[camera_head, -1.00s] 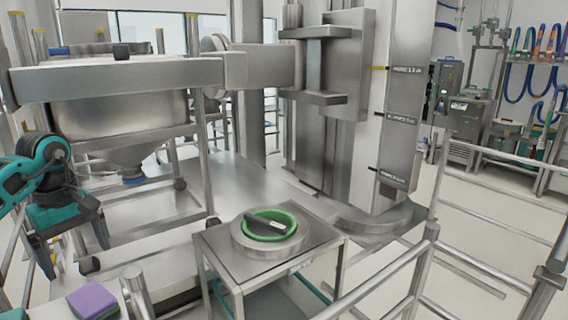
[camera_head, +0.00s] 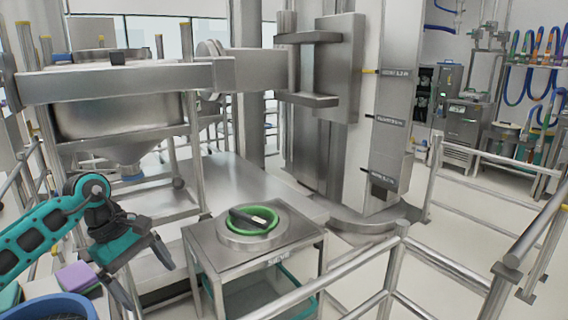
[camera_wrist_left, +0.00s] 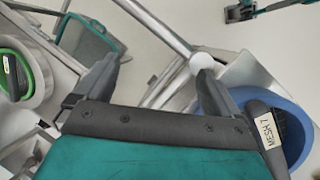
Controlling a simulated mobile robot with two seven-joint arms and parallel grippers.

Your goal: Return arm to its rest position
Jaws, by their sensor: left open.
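My left arm comes in from the left in the head view, teal and black. Its left gripper (camera_head: 148,278) points down and to the right, with its fingers spread and nothing between them. It is in the air left of the small steel table (camera_head: 205,262). In the left wrist view the two fingers of the left gripper (camera_wrist_left: 158,82) also stand wide apart and empty. My right gripper is not clearly in view.
A green ring (camera_head: 252,220) with a dark handled piece sits on the steel table. A blue round container (camera_head: 48,308) and a purple sponge-like block (camera_head: 78,276) are at lower left. Steel railings (camera_head: 385,275) cross the front right. A large bin (camera_head: 120,115) hangs in the lift frame.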

